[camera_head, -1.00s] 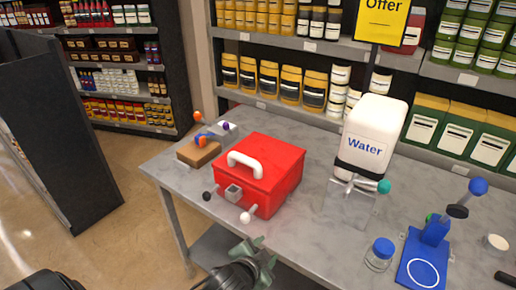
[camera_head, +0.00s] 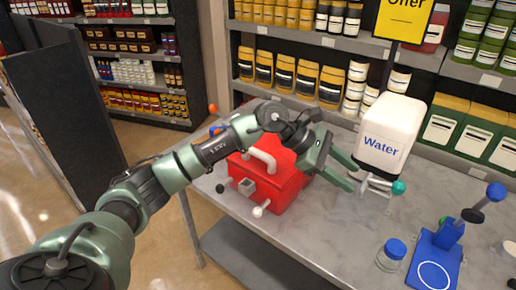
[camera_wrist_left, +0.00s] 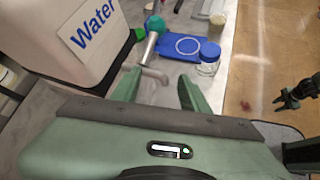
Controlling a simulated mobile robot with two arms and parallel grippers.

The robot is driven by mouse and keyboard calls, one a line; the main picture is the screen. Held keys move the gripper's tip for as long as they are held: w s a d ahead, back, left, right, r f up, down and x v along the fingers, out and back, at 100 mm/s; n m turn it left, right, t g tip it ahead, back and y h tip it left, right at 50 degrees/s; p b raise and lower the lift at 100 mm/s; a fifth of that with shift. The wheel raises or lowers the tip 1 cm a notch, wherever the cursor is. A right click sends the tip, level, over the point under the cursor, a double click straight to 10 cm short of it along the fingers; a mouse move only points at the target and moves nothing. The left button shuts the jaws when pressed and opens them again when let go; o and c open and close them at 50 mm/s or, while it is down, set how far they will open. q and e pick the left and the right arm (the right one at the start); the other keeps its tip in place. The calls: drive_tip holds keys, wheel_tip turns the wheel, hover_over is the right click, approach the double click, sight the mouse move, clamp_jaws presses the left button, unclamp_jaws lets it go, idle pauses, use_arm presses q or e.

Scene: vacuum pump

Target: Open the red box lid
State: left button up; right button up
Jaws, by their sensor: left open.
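The red box (camera_head: 284,192) stands on the grey table with its lid closed. A white handle (camera_head: 262,158) arches over the lid, and a grey latch (camera_head: 246,187) and white knob sit on its front. A dark gripper, apparently my right one (camera_wrist_left: 293,94), shows at the right edge there.
The white water container (camera_head: 388,136) with its tap stands just beyond my left fingertips. A glass jar with blue lid (camera_head: 391,254) and a blue stand (camera_head: 435,258) are at the table's front right. Stocked shelves line the back. The table between box and jar is clear.

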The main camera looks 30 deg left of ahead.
use_arm(q)
drive_tip(key=w+a+m+y, duration=0.2)
drive_tip(key=a+y, duration=0.4)
drive_tip(key=a, duration=0.9)
wheel_tip(320, 180, up, 3)
drive_tip(key=g+y, duration=0.2)
drive_tip(key=y, duration=0.2)
hover_over(258, 151)
drive_tip(key=s, duration=0.2)
drive_tip(key=shift+n, duration=0.4)
drive_tip(key=f, duration=0.2)
drive_tip(key=w+f+p, duration=0.1)
drive_tip(key=f, duration=0.1)
drive_tip(key=f+p, duration=0.1)
drive_tip(key=shift+w+a+f, duration=0.1)
drive_tip(key=shift+w+f, duration=0.15)
drive_tip(key=shift+f, duration=0.15)
drive_tip(key=shift+w+f+p, duration=0.15)
drive_tip(key=shift+f+p, duration=0.2)
drive_tip(key=shift+f, duration=0.25)
clamp_jaws()
